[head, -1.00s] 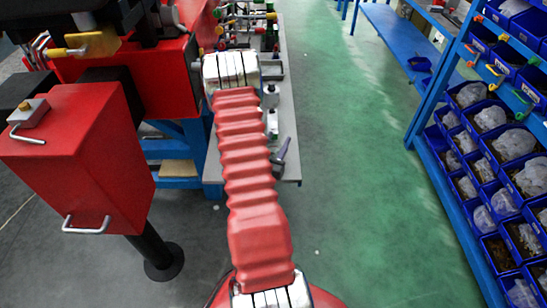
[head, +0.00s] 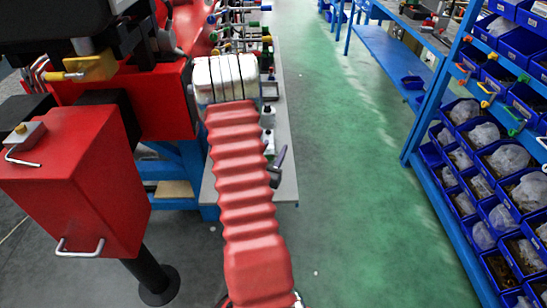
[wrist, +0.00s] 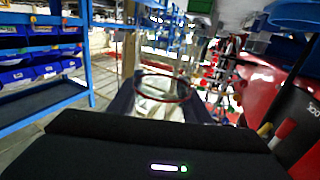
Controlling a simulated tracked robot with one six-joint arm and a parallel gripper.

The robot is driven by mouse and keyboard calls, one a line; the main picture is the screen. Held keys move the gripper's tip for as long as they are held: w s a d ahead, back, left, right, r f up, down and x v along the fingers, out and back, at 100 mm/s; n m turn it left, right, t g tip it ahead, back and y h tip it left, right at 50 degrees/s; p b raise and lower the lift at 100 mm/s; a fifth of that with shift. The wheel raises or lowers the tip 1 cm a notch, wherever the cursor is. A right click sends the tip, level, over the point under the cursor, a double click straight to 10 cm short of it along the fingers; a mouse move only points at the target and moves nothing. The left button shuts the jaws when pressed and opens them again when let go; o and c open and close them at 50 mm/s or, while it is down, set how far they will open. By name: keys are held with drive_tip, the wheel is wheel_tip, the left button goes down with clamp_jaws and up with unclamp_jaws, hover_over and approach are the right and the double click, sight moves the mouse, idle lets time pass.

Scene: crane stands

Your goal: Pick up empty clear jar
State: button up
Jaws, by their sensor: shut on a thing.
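A clear jar (wrist: 160,107) with a thin red ring round its rim stands out in the middle of the wrist view. My gripper (wrist: 162,104) has its dark fingers on both sides of it and is shut on it. I see through the jar's wall to a pale inside, and its lower part is hidden behind the dark gripper body. In the head view my red ribbed arm and silver wrist reach toward the bench, and they hide the gripper and jar.
A grey-topped bench (head: 286,160) with colourful fittings runs beyond my arm. A red machine box (head: 70,175) stands on the left. Blue shelving with bins (head: 505,160) lines the right. The green floor (head: 345,190) between is clear.

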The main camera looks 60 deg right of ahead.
drive_tip(key=shift+r, duration=2)
